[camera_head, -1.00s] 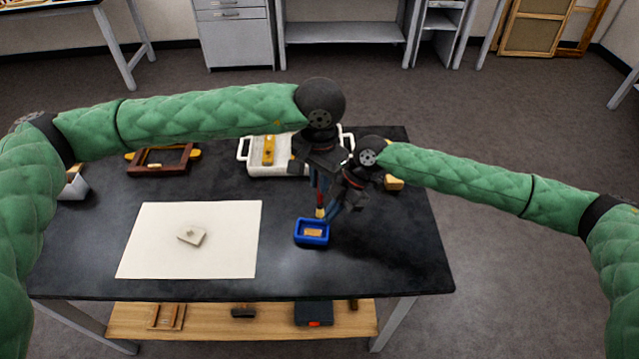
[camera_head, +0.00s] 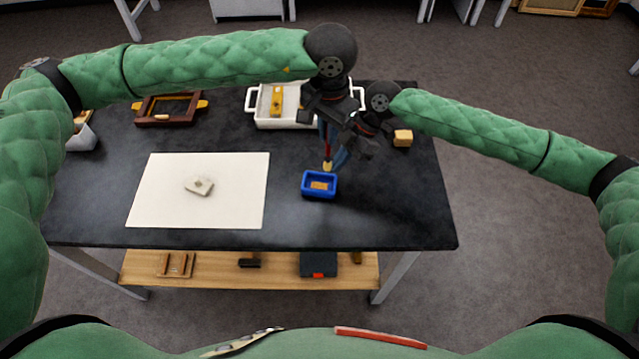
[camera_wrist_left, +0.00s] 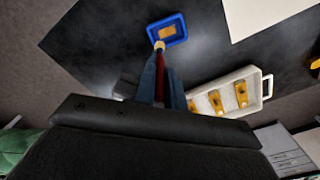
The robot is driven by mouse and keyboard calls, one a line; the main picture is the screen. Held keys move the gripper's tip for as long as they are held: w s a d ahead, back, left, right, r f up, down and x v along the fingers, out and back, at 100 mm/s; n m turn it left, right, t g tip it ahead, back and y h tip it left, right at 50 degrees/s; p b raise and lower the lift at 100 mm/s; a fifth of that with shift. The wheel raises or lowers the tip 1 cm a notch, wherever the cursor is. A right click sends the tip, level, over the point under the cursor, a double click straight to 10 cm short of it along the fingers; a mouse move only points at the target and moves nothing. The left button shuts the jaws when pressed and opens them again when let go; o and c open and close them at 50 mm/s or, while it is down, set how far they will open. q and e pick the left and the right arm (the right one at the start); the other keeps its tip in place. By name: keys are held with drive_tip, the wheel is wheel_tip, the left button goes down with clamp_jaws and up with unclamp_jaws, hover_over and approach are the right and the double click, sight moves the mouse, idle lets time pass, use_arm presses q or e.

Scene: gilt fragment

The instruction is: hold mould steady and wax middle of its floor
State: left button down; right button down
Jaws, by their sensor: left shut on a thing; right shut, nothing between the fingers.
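The mould is a small blue open box (camera_head: 306,190) on the dark table, with a tan patch (camera_head: 319,185) on its floor. It also shows in the left wrist view (camera_wrist_left: 179,40). My left gripper (camera_head: 325,128) is shut on a brush with a dark red handle and pale yellow tip (camera_head: 327,167). In the left wrist view the brush tip (camera_wrist_left: 159,45) appears at the mould's near rim; whether it touches is unclear. My right gripper (camera_head: 341,160) is shut and empty, close beside the brush, just behind the mould. The arms partly hide each other.
A cream sheet (camera_head: 160,200) with a pale fragment (camera_head: 199,185) lies to the left. A white tray (camera_head: 262,112) with yellow-orange pieces stands behind. The table's front right is clear.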

drive_tip(key=shift+r, duration=1.8)
drive_tip(key=shift+w+r, duration=0.1)
drive_tip(key=v, duration=1.1)
drive_tip(key=shift+w+d+r, duration=0.15)
drive_tip(key=shift+d+r, duration=0.1)
